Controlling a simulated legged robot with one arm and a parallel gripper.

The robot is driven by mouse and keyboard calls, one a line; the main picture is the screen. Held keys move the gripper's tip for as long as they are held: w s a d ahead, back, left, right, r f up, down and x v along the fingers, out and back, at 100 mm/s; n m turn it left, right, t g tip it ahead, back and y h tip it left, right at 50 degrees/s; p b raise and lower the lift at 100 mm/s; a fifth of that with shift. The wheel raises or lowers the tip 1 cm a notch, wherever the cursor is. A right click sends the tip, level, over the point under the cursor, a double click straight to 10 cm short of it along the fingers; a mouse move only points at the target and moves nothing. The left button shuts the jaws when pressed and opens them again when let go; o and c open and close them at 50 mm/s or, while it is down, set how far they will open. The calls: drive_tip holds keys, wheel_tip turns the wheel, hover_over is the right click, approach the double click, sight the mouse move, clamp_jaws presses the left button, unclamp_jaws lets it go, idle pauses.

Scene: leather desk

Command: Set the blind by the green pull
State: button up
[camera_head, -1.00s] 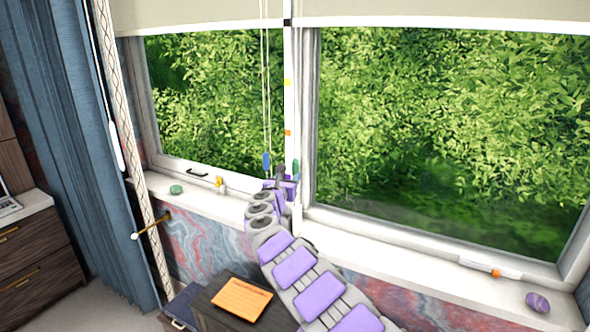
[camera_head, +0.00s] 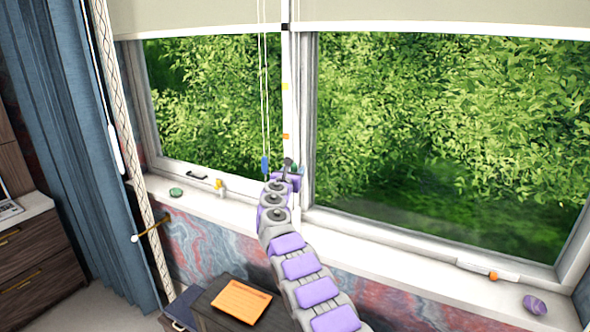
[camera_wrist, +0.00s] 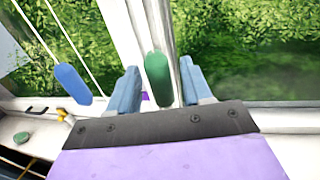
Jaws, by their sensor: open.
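The green pull (camera_wrist: 157,80) hangs between the two spread fingers of my gripper (camera_wrist: 158,88) in the wrist view, with visible gaps on both sides. My gripper (camera_head: 288,168) is open; in the head view it is at the window's middle post and mostly hides the green pull. The blue pull (camera_wrist: 72,83) hangs on its cords left of my gripper; it also shows in the head view (camera_head: 265,165). Two pale blinds, a left one (camera_head: 195,14) and a right one (camera_head: 430,10), are down over only the top of the panes.
The middle post carries a black mark (camera_head: 286,27), a yellow mark (camera_head: 285,87) and an orange mark (camera_head: 286,136). The sill (camera_head: 370,238) holds a green stone (camera_head: 176,192), a small yellow-topped item (camera_head: 220,187) and a purple stone (camera_head: 535,304). A blue curtain (camera_head: 75,130) hangs left.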

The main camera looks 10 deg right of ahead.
drive_tip(key=shift+w+a+f+p, duration=0.1)
drive_tip(key=shift+w+a+p, duration=0.1)
drive_tip(key=shift+w+p, duration=0.35)
drive_tip(key=shift+w+d, duration=0.1)
drive_tip(key=shift+d, duration=0.3)
drive_tip(key=shift+a, duration=0.15)
clamp_jaws()
